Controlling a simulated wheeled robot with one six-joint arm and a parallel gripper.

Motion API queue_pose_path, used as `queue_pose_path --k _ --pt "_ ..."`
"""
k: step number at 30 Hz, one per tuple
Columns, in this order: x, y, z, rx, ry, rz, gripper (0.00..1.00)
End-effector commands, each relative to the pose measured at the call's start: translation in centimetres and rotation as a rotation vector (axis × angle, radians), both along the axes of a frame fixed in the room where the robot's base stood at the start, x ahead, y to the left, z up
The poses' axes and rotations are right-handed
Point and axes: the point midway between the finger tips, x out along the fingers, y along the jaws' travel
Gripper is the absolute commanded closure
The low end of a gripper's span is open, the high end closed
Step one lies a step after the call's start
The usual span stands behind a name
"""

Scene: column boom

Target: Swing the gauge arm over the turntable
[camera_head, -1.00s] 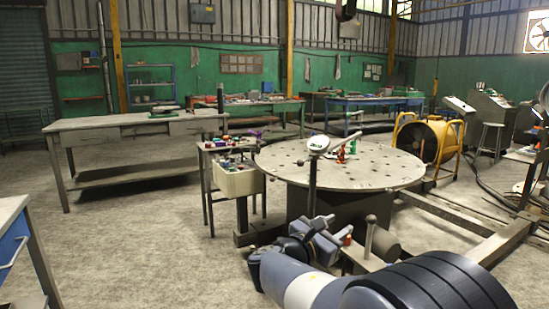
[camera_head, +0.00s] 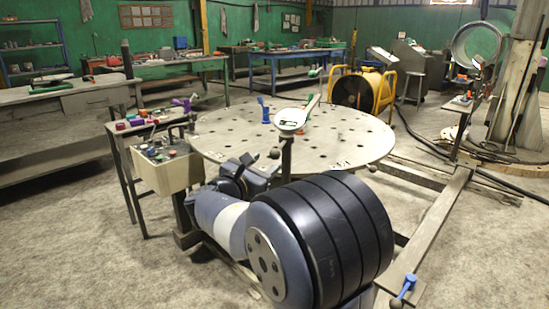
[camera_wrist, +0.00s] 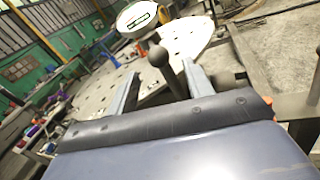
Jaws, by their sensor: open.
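The gauge arm (camera_head: 312,103) is a thin bar with a white oval gauge head (camera_head: 290,120) at its near end, on a dark upright post. In the head view it overlaps the near part of the round, holed turntable (camera_head: 340,135). A dark ball knob (camera_head: 275,153) shows just below the gauge head. In the wrist view, my open gripper (camera_wrist: 160,70) has a finger on each side of a ball-topped stem (camera_wrist: 158,55), with gaps visible. The gauge head (camera_wrist: 137,17) shows beyond it.
A small bench with a beige box (camera_head: 170,172) stands left of the turntable. A yellow drum fan (camera_head: 361,90) is behind it. A floor beam (camera_head: 430,235) with a blue-handled clamp (camera_head: 403,288) runs along the right. Another ball-topped lever (camera_head: 371,168) stands behind my arm.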

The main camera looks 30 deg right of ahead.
Motion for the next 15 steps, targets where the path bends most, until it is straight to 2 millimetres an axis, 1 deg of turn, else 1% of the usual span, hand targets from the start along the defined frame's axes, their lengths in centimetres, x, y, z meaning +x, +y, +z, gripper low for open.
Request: queue_pose_path --k 1,6,9,15 --pt "0.5 -1.0 -0.2 -0.001 -0.001 -0.005 0.51" --pt "2.2 -3.3 -0.1 -0.001 -0.001 -0.003 0.51" --pt "2.9 -4.3 -0.1 0.0 0.0 -0.002 0.51" --pt "3.5 -5.1 0.0 -0.001 0.0 -0.001 0.51"
